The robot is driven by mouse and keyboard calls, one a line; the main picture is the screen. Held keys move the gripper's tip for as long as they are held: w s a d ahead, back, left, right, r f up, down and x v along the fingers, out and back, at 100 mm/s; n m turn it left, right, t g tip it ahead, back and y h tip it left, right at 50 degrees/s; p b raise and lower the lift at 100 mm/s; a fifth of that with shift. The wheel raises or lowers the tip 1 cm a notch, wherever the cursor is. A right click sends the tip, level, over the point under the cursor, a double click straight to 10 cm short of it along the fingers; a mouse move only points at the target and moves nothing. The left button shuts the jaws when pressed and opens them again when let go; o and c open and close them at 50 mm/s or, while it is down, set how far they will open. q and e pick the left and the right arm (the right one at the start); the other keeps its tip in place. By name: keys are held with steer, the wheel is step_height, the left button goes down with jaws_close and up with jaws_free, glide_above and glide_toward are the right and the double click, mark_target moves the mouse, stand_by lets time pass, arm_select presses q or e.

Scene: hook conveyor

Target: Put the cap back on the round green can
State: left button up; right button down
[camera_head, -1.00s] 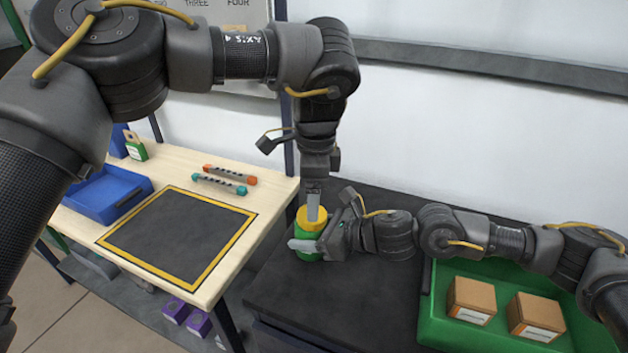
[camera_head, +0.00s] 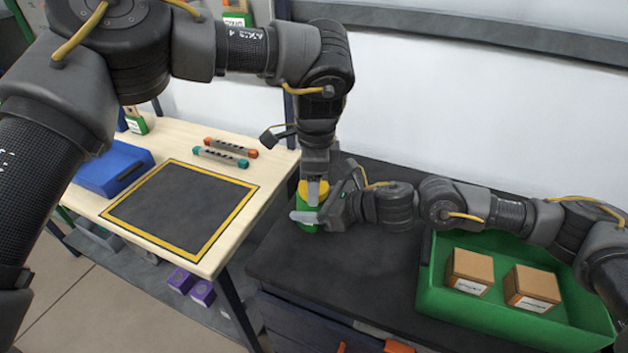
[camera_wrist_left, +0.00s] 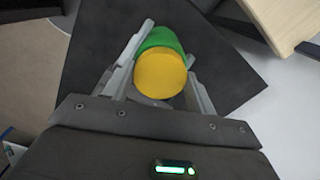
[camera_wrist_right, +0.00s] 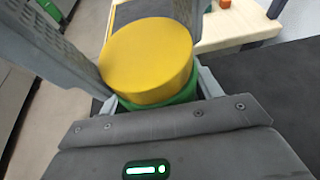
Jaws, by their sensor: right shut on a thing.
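The round green can (camera_head: 309,228) stands upright on the dark worktop. The yellow cap (camera_head: 305,187) sits level at the can's top; I cannot tell whether it is fully seated. My right gripper (camera_head: 318,212) is shut around the can's side from the right; green shows below the cap in the right wrist view (camera_wrist_right: 160,103). My left gripper (camera_head: 313,190) points down from above, with its fingers on both sides of the cap. In the left wrist view the cap (camera_wrist_left: 161,75) lies between the spread fingers, with a gap showing at the right finger.
A green crate (camera_head: 426,310) with two cardboard boxes (camera_head: 470,271) stands right on the dark worktop. On the pale table at left are a blue tray (camera_head: 112,172), a dark mat with a yellow border (camera_head: 180,208) and two rods (camera_head: 222,157). Worktop in front of the can is clear.

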arm_select(q)
steer(key=shift+c, duration=1.2)
steer(key=m, duration=0.4)
steer(key=shift+m, duration=0.3)
steer(key=m, duration=0.4)
steer(key=shift+m, duration=0.3)
steer(key=m, duration=0.3)
steer(key=shift+w+m, duration=0.1)
steer(key=shift+m, duration=0.2)
steer(key=o, duration=1.1)
steer(key=shift+d+r, duration=0.1)
steer(key=shift+r, duration=2.2)
